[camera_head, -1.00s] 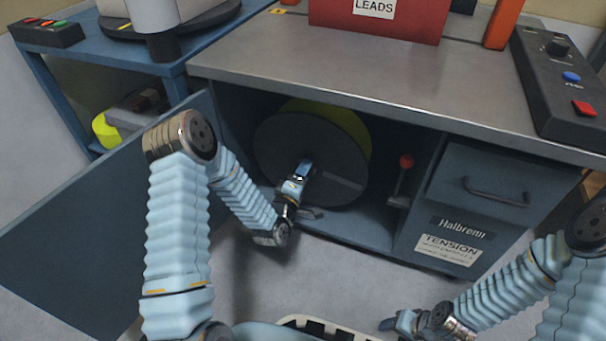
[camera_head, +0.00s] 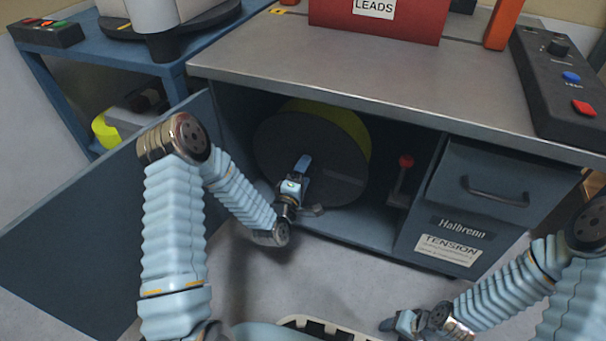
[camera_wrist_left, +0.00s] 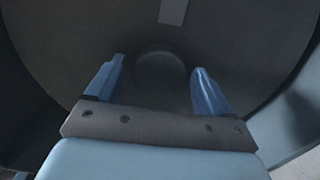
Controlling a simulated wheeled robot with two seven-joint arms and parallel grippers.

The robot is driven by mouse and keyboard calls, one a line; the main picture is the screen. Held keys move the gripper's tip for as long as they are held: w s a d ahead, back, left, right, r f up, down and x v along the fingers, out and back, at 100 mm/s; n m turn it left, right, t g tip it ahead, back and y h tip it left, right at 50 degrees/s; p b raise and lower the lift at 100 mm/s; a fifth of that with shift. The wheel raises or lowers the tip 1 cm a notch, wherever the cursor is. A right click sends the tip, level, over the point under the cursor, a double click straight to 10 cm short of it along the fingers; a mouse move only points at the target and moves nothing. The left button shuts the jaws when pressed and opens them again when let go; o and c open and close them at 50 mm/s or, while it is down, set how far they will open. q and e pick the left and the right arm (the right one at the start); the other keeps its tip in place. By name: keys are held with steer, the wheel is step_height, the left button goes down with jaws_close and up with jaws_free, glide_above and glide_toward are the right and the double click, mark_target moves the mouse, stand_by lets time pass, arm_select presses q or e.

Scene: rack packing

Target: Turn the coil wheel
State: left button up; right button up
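The coil wheel (camera_head: 330,150) is a large dark disc with a yellow-green rim behind it, standing upright inside the open cabinet. A lighter grey bar (camera_head: 341,176) marks its face, right of my gripper in the head view. The bar shows at the top of the left wrist view (camera_wrist_left: 173,10). My left gripper (camera_head: 303,166) is in front of the wheel face. In the left wrist view its two blue fingers (camera_wrist_left: 158,88) are spread apart, with a round dark hub (camera_wrist_left: 160,71) between them; contact cannot be told. My right gripper (camera_head: 392,324) is low at the front, away from the cabinet, its fingers unclear.
The open cabinet door (camera_head: 110,215) stands at the left, beside my left arm. A lever with a red knob (camera_head: 406,162) is right of the wheel. A drawer with a handle (camera_head: 495,192) and a TENSION label (camera_head: 447,250) are further right. The worktop (camera_head: 400,85) overhangs the wheel.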

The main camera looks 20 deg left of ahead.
arm_select(q)
steer(key=s, duration=0.4)
steer(key=s+p, duration=0.1)
steer(key=s, duration=0.9)
steer(key=shift+a+p, duration=0.25)
steer(key=shift+p, duration=0.1)
